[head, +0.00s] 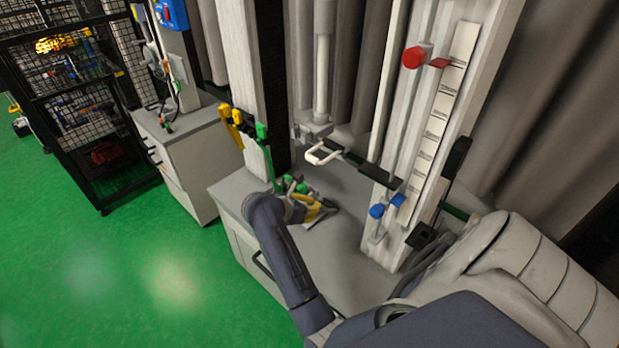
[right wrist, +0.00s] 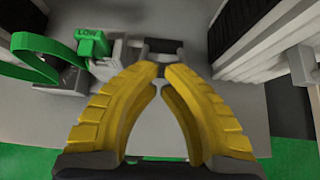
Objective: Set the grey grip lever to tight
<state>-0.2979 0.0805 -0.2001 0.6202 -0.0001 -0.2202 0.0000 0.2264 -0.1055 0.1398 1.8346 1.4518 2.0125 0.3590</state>
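My right gripper (head: 312,210) has yellow fingers and is low over the grey cabinet top. In the right wrist view its fingertips (right wrist: 162,70) come close together with only a narrow gap, and I cannot tell whether they are open or shut. A dark grey block (right wrist: 161,46) lies just past the tips. A light grey piece (right wrist: 108,69) is left of it, under a green tag (right wrist: 91,42) reading LOW. I cannot tell which of these grey parts is the grip lever, nor read its setting. My left gripper is not in view.
The tower's white column (head: 418,120) with a scale, red knob (head: 413,57) and blue knob (head: 377,211) stands right of the gripper. A white-ended bar (head: 322,152) juts out above it. The cabinet top (head: 345,235) has bare room in front.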

